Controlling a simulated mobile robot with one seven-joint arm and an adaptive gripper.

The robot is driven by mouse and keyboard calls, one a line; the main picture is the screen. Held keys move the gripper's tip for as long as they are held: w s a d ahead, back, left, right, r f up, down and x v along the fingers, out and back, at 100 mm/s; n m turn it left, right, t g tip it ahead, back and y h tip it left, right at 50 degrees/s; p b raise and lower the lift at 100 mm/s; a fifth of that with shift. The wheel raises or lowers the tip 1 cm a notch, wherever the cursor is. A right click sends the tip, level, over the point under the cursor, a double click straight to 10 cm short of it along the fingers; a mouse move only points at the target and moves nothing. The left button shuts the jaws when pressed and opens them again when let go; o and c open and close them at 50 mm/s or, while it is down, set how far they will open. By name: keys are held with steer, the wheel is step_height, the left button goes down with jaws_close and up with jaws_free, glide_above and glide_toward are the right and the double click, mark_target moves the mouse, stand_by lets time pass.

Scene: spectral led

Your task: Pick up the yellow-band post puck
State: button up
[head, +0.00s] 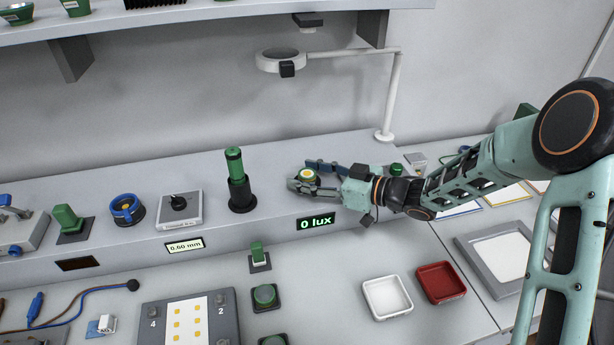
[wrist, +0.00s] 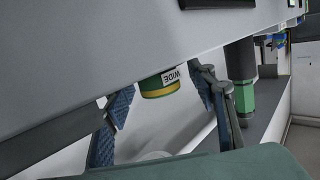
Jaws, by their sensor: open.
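The yellow-band puck is a short green cylinder with a yellow band and a white label reading WIDE, seen in the wrist view (wrist: 160,84). In the head view its round top with a yellow centre (head: 307,174) shows on the raised grey ledge. My gripper (head: 303,177) reaches in from the right, low over the ledge, with its fingers spread on either side of the puck. In the wrist view, which looks upside down, the puck lies between my open fingers (wrist: 165,105), with gaps beside it. Part of the puck is hidden by a finger in the head view.
A green-and-black post (head: 238,180) stands on the ledge left of my gripper. A ring lamp (head: 281,62) on a white stand (head: 390,100) is above and behind. A small green object (head: 396,169) sits behind my wrist. White (head: 386,312) and red (head: 440,297) trays lie in front.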

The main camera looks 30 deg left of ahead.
steer(key=c, duration=1.4)
steer(key=shift+r, duration=0.15)
